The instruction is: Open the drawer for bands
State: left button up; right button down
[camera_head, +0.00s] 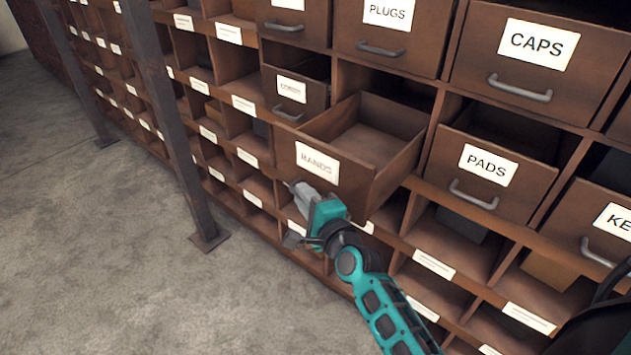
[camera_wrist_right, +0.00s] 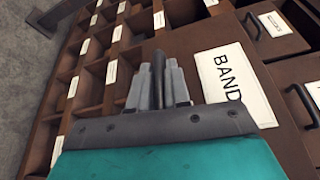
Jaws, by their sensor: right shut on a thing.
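The drawer labelled BANDS (camera_head: 336,165) is pulled out from the brown cabinet, and its empty-looking inside shows from above. Its white label also shows in the right wrist view (camera_wrist_right: 237,85). My right gripper (camera_head: 294,187) is at the lower front of this drawer, below the label. In the right wrist view its fingers (camera_wrist_right: 159,85) are shut on a dark bar, the drawer's handle (camera_wrist_right: 158,68). The handle is mostly hidden by the gripper in the head view. My left gripper is not in view.
A PADS drawer (camera_head: 486,172) stands partly out to the right, and a small drawer (camera_head: 292,95) sits to the left. CAPS (camera_head: 531,65) and PLUGS (camera_head: 391,25) drawers are above. A dark metal post (camera_head: 173,125) stands to the left, with clear concrete floor (camera_head: 110,260) around it.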

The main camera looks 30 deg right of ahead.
jog(key=shift+s+a, duration=0.15)
jog(key=shift+a, duration=0.3)
jog(key=c, duration=1.2)
grip_release()
jog(key=shift+o, duration=0.2)
jog(key=s+r, duration=0.1)
jog(key=s, duration=1.2)
jog(key=shift+d, duration=0.1)
